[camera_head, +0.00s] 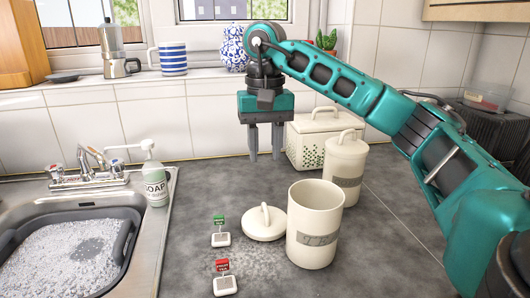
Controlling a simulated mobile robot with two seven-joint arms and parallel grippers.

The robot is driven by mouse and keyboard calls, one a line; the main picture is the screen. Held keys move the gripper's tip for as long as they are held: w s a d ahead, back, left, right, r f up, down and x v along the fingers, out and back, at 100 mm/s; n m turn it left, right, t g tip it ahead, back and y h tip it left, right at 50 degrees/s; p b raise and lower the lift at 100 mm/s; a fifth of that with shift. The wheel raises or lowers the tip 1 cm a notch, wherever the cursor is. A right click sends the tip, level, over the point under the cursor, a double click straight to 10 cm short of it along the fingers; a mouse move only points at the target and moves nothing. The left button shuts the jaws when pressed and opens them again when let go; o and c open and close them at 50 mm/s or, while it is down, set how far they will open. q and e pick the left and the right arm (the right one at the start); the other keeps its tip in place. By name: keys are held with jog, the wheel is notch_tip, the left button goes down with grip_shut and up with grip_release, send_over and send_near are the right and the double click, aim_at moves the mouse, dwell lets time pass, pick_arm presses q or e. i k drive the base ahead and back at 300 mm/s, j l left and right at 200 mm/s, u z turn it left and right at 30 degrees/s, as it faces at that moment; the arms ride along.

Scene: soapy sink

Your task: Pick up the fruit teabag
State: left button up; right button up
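Two teabags lie on the grey countertop: one with a red tag (223,275) near the front and one with a green tag (220,231) just behind it. The tag lettering is too small to read, so I cannot tell for certain which is the fruit one. My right gripper (265,156) points down with its two fingers apart and nothing between them. It hangs above the back of the counter, behind and to the right of both teabags. My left gripper is out of view.
An open cream canister (315,230) stands right of the teabags, with its lid (264,223) lying beside it. A lidded canister (344,160) and a box (306,138) stand behind. The soapy sink (150,245) and a soap bottle (155,184) are left.

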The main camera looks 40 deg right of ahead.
aim_at(223, 286)
jog(key=k+j, duration=0.8)
jog(key=j, duration=0.1)
